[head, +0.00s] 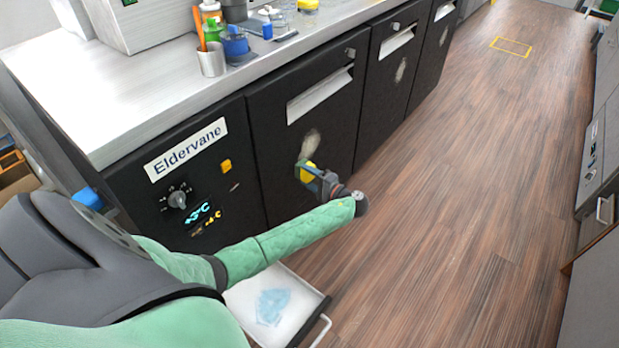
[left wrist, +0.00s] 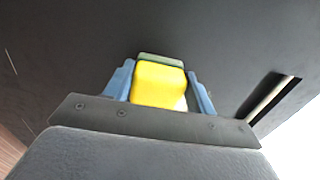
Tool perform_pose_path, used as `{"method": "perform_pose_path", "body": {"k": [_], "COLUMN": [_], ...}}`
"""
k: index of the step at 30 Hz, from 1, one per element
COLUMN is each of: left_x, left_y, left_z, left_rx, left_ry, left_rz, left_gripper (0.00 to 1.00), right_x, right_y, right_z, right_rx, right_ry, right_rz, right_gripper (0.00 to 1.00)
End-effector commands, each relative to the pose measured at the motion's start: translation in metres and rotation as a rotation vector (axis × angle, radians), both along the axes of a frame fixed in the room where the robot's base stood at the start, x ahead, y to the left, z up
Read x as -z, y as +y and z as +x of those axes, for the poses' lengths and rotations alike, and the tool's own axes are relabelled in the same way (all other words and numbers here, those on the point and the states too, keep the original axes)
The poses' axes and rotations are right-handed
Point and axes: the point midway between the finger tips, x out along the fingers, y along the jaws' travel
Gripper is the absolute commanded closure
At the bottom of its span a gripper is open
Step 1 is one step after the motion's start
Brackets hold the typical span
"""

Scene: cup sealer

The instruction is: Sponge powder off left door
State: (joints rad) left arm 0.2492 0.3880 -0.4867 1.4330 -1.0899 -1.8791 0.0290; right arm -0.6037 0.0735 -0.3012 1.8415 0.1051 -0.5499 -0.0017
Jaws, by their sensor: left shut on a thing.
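The left door (head: 268,132) is the black front nearest the Eldervane panel. A pale powder smudge (head: 311,142) shows on it, right of its middle. My left gripper (head: 308,174) is shut on a yellow sponge (head: 303,172), just below the smudge and at or very near the door. In the left wrist view the sponge (left wrist: 159,84) sits between the blue fingers, its green-grey far side facing the dark door surface (left wrist: 60,50). I cannot tell whether it touches the door. My right gripper is not in view.
Another door (head: 392,65) to the right also has a pale smudge. The countertop (head: 130,105) holds a metal cup (head: 211,60) and several bottles. A white tray (head: 310,296) with a blue patch lies below my left arm. The wooden floor (head: 440,200) is clear.

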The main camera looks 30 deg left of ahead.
Motion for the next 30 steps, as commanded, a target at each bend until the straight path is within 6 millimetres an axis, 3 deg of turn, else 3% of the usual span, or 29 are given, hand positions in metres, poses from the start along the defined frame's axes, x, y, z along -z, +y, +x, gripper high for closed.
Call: {"method": "perform_pose_path", "body": {"k": [30], "left_x": [0.0], "left_y": [0.015], "left_z": [0.001], "left_rx": [-0.001], "left_ry": [0.0], "left_rz": [0.0], "left_gripper": [0.63], "right_x": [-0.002], "right_y": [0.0], "right_z": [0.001], "right_rx": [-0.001], "right_ry": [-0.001], "right_rz": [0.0], "right_gripper": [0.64]}}
